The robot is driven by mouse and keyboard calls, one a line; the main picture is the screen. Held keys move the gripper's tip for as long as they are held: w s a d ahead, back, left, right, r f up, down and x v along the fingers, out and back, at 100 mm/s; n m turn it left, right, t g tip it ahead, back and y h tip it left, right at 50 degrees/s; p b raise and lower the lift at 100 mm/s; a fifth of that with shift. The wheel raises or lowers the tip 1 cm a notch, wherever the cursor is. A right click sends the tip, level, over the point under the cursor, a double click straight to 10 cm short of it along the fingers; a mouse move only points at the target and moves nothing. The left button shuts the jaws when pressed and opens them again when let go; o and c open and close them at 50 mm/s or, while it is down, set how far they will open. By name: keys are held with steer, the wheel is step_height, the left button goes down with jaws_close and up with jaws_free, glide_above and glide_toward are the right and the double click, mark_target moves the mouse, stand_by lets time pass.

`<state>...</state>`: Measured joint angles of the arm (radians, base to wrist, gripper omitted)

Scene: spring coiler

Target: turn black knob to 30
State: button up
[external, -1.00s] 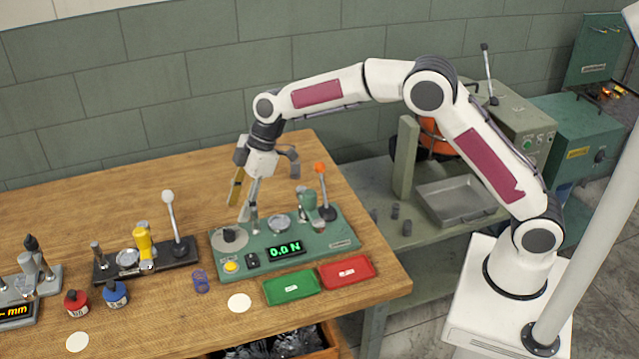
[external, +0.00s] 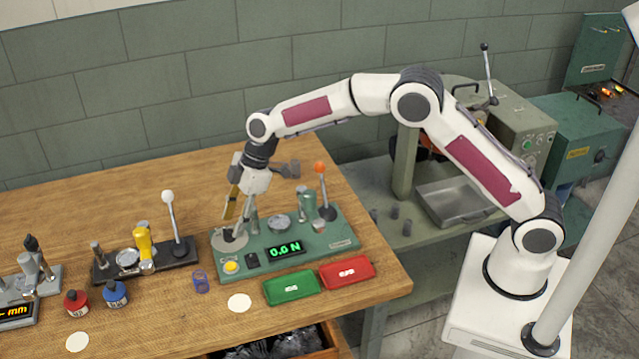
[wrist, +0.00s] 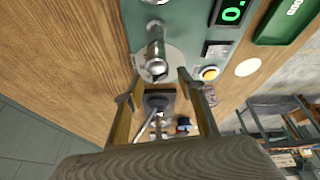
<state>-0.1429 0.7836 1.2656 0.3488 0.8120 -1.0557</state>
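The green spring tester (external: 318,246) stands on the wooden bench, its display reading 0.0 N. At its left end is a pale round dial (external: 218,243) with the small dark knob (external: 230,236) at its middle. My gripper (external: 237,232) points down, its fingertips at the dial in the external view. In the wrist view my gripper (wrist: 161,82) is open, its two fingers well apart with nothing held between them. The dial (wrist: 145,55) lies just beyond the fingertips there. A metal post (wrist: 155,45) stands in front of it and largely hides the knob; its setting cannot be read.
The metal post (external: 254,222) is close right of my fingers. An orange-tipped lever (external: 321,185) stands at the tester's right. A black-based device (external: 150,262) is to the left. A blue coil (external: 200,281), green tray (external: 290,288) and red tray (external: 347,272) lie in front.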

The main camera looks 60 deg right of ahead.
mark_target(231, 230)
steer(key=shift+x, duration=1.55)
steer(key=c, duration=1.1)
